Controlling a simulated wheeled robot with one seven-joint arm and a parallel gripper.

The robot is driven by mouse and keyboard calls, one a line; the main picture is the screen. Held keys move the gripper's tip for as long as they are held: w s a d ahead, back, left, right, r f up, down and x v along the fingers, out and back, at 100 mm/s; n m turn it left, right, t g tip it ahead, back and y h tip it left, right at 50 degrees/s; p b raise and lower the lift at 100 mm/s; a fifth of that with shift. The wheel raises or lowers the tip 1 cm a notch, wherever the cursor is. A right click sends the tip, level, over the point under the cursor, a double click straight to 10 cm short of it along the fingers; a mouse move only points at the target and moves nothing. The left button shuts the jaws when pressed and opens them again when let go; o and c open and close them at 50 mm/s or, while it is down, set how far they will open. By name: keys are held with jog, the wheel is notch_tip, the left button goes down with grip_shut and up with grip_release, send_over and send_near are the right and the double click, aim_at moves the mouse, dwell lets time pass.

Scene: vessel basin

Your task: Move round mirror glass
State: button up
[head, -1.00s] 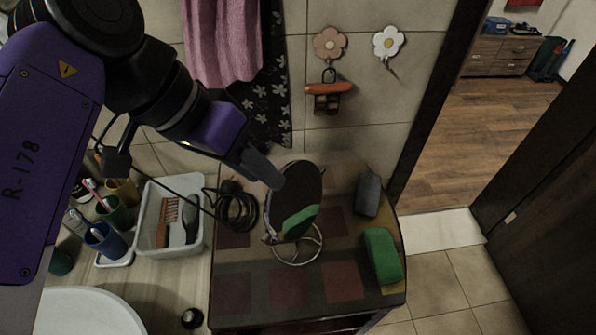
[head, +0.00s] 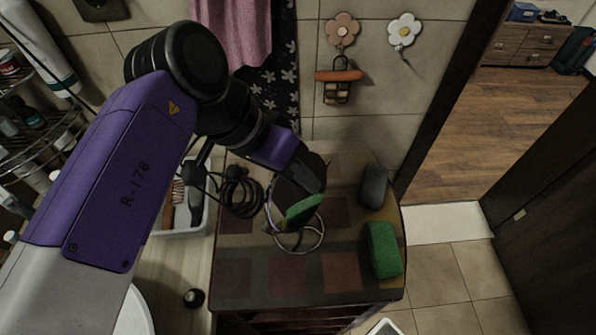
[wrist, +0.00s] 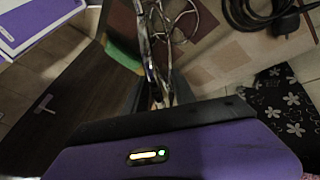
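The round mirror glass (head: 291,195) stands tilted in a thin wire stand (head: 299,243) on the cabinet top. Its face is dark, with a green reflection low on it. My gripper (head: 312,177) is at the mirror's upper right edge and hides part of it. Whether the fingers press on the mirror cannot be told.
A green sponge (head: 383,250) and a dark grey object (head: 374,186) lie right of the mirror. A coiled black cable (head: 240,192) lies to its left, beside a white tray (head: 181,233) with brushes. The tiled wall is close behind. The cabinet's front area is clear.

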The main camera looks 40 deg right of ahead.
grip_shut()
dwell(1.4)
